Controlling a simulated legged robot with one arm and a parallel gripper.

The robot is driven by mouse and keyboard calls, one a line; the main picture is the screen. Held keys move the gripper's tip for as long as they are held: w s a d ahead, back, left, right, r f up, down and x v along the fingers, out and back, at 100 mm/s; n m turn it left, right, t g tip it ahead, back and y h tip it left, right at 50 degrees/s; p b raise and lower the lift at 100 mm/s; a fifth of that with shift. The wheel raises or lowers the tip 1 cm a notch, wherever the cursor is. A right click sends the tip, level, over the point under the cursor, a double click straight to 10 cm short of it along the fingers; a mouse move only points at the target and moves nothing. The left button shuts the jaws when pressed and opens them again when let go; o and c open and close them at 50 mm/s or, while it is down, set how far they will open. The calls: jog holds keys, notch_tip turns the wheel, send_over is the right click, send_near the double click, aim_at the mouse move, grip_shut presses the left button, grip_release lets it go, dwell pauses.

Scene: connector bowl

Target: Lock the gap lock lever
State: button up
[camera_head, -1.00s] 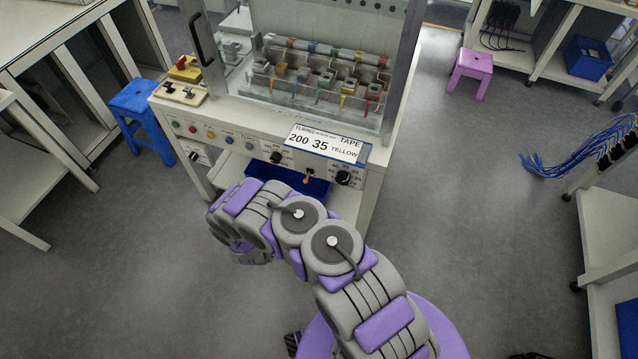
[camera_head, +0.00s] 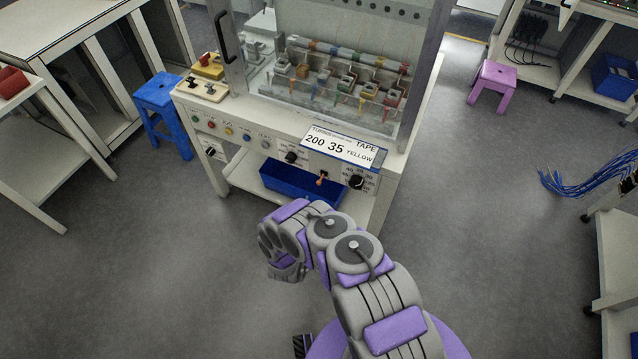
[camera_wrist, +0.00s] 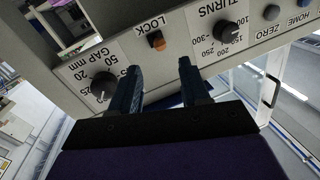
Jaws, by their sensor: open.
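The gap lock lever is a small orange lever (camera_head: 322,178) on the front panel of the white machine, between two black knobs. In the wrist view, the orange lever (camera_wrist: 157,40) sits beside the word LOCK, and that picture is turned nearly upside down. My gripper (camera_wrist: 160,70) shows there with two dark fingers spread apart and nothing between them. The lever appears just beyond the fingertips, roughly in line with the space between them, and apart from them. In the head view I cannot make out my gripper's fingers.
The GAP knob (camera_wrist: 103,86) and TURNS knob (camera_wrist: 229,33) flank the lever. A blue bin (camera_head: 285,185) stands on the shelf below the panel. A blue stool (camera_head: 158,100) stands left of the machine, a pink stool (camera_head: 495,78) to the right. The floor around is mostly clear.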

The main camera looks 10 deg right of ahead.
aim_at(319, 182)
jog(key=shift+b+x, duration=1.6)
jog(key=shift+x, duration=3.55)
jog(key=shift+c, duration=0.2)
grip_shut()
